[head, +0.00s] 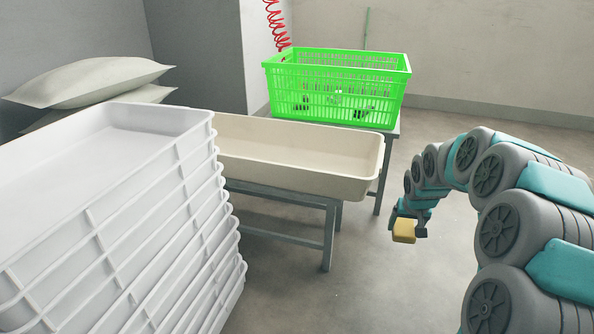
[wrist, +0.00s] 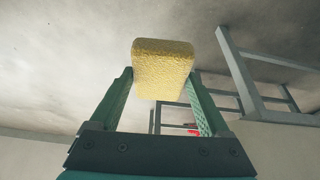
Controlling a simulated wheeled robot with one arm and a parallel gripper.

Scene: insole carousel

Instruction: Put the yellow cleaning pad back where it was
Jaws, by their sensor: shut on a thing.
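The yellow cleaning pad (head: 404,230) is a small block held at the end of my arm, at the right of the head view. In the wrist view the pad (wrist: 163,68) sits between the fingertips, its rough yellow face toward the camera. My gripper (head: 407,226) is shut on it. In the head view the pad appears over open floor, to the right of the cream tray's end. It looks clear of every surface.
A cream tray (head: 369,175) lies on a grey metal table frame (head: 329,235). A green crate (head: 335,63) stands behind it. A stack of white trays (head: 180,225) fills the left front, with pale sacks (head: 90,80) behind. Floor (head: 350,290) right of the table is clear.

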